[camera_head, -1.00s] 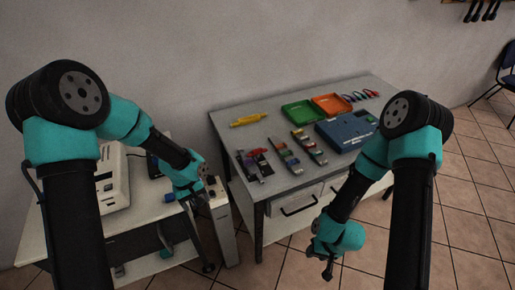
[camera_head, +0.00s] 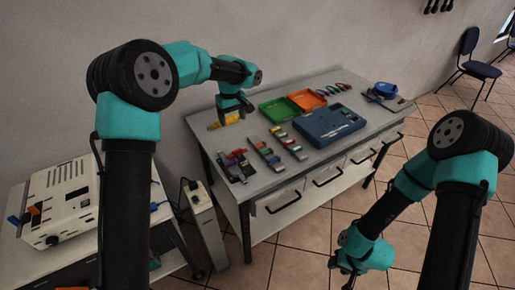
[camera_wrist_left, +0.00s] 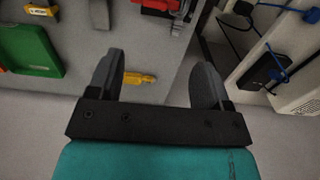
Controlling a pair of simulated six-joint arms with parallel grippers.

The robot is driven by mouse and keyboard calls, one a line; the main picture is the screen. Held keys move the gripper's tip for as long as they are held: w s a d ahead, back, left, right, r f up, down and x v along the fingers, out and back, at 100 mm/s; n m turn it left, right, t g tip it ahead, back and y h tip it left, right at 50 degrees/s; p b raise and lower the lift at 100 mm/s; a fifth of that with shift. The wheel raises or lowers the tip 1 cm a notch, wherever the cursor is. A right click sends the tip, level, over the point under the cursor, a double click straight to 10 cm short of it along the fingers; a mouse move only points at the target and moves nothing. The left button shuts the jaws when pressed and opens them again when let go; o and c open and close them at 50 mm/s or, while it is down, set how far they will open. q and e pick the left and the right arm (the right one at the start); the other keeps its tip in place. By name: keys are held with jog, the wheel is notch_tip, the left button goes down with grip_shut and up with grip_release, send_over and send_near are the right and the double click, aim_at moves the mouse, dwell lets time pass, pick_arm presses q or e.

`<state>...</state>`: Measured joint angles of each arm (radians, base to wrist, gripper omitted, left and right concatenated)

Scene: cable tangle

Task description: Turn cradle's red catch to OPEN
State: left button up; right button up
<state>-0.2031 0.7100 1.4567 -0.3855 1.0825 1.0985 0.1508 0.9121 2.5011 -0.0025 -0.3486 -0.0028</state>
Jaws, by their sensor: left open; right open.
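A dark cradle (camera_head: 226,170) lies at the left front of the grey table, with red and purple parts (camera_head: 238,154) on it. Which part is the catch, and how it is turned, is too small to tell. In the left wrist view a red part (camera_wrist_left: 160,5) is cut by the top edge. My left gripper (camera_head: 236,108) is open above the table's back left, by a yellow tool (camera_head: 224,122). The tool's yellow end (camera_wrist_left: 140,78) shows between the open fingers (camera_wrist_left: 157,80), which hold nothing. My right gripper (camera_head: 346,272) is open, low in front of the table.
Two more racks of coloured pieces (camera_head: 265,153) lie right of the cradle. Green (camera_head: 278,110) and orange (camera_head: 308,100) trays and a blue case (camera_head: 328,128) stand further right. A white machine (camera_head: 60,202) is on the left cart. The wall is close behind the table.

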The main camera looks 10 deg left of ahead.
aim_at(237, 150)
pick_arm(q)
jog(key=shift+w+d+r, duration=0.3)
jog(key=shift+w+r, duration=0.05)
jog(key=shift+r, duration=0.15)
notch_tip(237, 150, down, 18)
jog(key=shift+r, duration=0.25)
dwell(0.4)
jog(key=shift+c, duration=0.3)
jog(key=c, duration=0.9)
jog(key=shift+o, duration=0.2)
